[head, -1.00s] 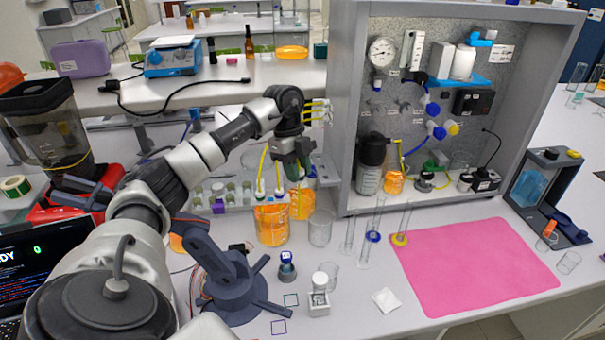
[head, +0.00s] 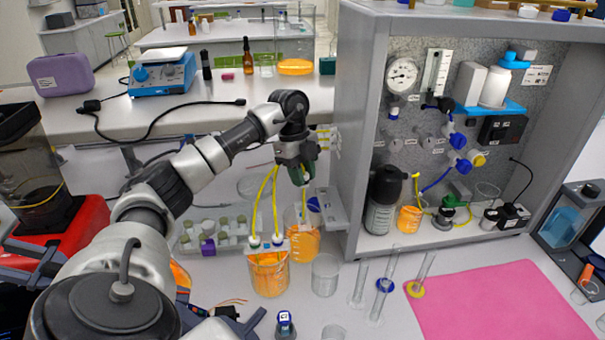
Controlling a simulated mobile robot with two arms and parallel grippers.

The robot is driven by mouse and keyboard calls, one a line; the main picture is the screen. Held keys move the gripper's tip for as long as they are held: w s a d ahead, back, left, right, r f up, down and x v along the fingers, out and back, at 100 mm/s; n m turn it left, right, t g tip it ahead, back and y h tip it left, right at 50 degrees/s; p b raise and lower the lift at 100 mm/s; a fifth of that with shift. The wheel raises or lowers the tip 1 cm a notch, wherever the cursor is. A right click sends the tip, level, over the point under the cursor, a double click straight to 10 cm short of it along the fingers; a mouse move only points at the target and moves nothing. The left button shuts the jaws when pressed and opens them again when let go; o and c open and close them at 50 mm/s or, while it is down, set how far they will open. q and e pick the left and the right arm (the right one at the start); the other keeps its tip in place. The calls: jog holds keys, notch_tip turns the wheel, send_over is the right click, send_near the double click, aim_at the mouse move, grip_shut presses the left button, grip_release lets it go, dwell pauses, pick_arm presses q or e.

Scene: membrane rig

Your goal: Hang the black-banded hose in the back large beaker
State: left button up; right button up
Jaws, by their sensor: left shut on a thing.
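My left gripper (head: 301,179) is shut on a yellow hose (head: 304,205), whose lower part hangs down at the back large beaker (head: 312,222). This beaker holds orange liquid. The hose end appears to be within the beaker's outline, but I cannot tell how deep it reaches or whether it rests on the rim. I cannot make out its black band. In front stands another large beaker (head: 269,277) of orange liquid, with two yellow hoses (head: 262,205) running down to fittings at its rim. My right gripper is not in view.
An empty glass beaker (head: 325,276) stands just right of the two filled ones. A grey cabinet (head: 352,130) rises close to the right of my gripper. A rack of vials (head: 215,235) stands to the left.

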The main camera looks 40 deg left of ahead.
aim_at(303, 219)
pick_arm(q)
jog(key=shift+s, duration=0.1)
jog(key=f+p, duration=0.2)
jog(key=p, duration=0.1)
jog(key=shift+f, duration=0.5)
jog(key=shift+f+b, duration=4.05)
jog(key=shift+f, duration=0.65)
jog(key=o, duration=1)
jog(key=shift+o, duration=0.2)
